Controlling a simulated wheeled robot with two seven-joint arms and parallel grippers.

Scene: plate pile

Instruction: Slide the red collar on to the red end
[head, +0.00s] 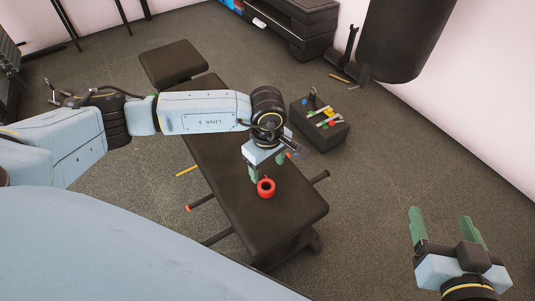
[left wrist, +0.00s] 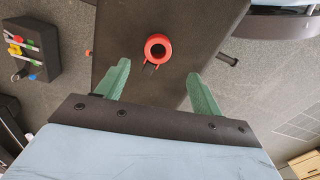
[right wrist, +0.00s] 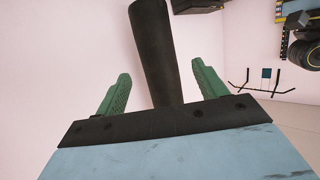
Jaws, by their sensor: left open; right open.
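The red collar (head: 266,188) is a ring lying on the dark bench (head: 300,209). It also shows in the left wrist view (left wrist: 158,48), beyond the fingertips, with a dark hole. My left gripper (head: 266,168) is open just behind the collar in the head view, pointing down; in its wrist view (left wrist: 158,70) nothing is between the fingers. A small red tip (left wrist: 88,53) shows at the bench's left side in the left wrist view. A red-orange tip (head: 188,208) ends a dark bar left of the bench. I cannot tell which is the red end. My right gripper (head: 440,213) is open and empty.
A dark box (head: 328,137) with coloured items stands on the floor right of the bench. A yellow stick (head: 187,171) lies to its left. A dark hanging bag (head: 402,38) is at the upper right. Floor around my right gripper is clear.

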